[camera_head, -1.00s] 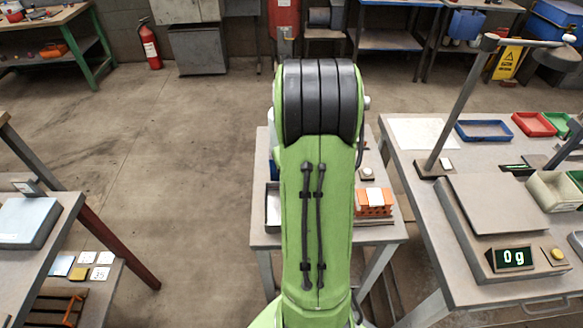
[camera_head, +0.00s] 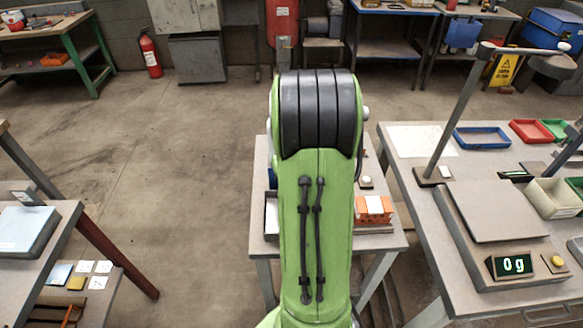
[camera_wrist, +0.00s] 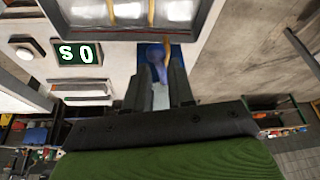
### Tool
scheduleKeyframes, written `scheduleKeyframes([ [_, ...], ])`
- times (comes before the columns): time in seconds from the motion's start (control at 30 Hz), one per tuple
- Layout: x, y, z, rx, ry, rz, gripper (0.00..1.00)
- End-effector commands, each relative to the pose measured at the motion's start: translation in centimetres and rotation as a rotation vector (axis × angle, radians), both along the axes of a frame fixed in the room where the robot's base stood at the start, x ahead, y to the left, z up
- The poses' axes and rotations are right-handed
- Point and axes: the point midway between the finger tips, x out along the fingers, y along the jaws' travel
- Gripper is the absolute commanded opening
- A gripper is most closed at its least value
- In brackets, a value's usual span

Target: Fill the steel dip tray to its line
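In the wrist view my gripper (camera_wrist: 162,75) points at a small table. A blue-violet thing (camera_wrist: 158,66) shows between and just past the fingertips. The fingers stand a little apart, and I cannot tell whether they touch it. A grey-rimmed tray (camera_wrist: 210,25) with pale and tan shapes inside lies at the top of the wrist view. I cannot make out a fill line. In the head view a dark-edged tray (camera_head: 270,212) shows left of my arm on the small table. My green arm hides the table's middle and my gripper there.
On the right bench are a scale reading 0 g (camera_head: 515,265), a lamp post (camera_head: 458,115) and coloured trays. A left bench (camera_head: 50,250) stands apart.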

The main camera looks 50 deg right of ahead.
Motion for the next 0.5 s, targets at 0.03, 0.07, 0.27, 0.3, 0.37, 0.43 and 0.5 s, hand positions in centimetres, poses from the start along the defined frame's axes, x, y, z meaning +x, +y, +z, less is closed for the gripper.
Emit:
scheduleKeyframes([
  [0.03, -0.3, 0.1, 1.3, -0.005, -0.005, -0.001, 0.23],
  [0.07, -0.5, 0.3, 2.1, -0.005, -0.005, -0.001, 0.23],
  [0.27, -2.4, 1.5, 7.5, -0.005, -0.005, -0.001, 0.23],
  [0.3, -2.7, 1.8, 8.6, -0.005, -0.005, -0.001, 0.23],
  [0.37, -3.3, 2.1, 10.1, -0.005, -0.004, -0.002, 0.23],
  [0.43, -3.9, 2.4, 11.5, -0.004, -0.004, -0.003, 0.23],
  [0.5, -4.3, 2.7, 12.6, -0.003, -0.002, -0.003, 0.23],
])
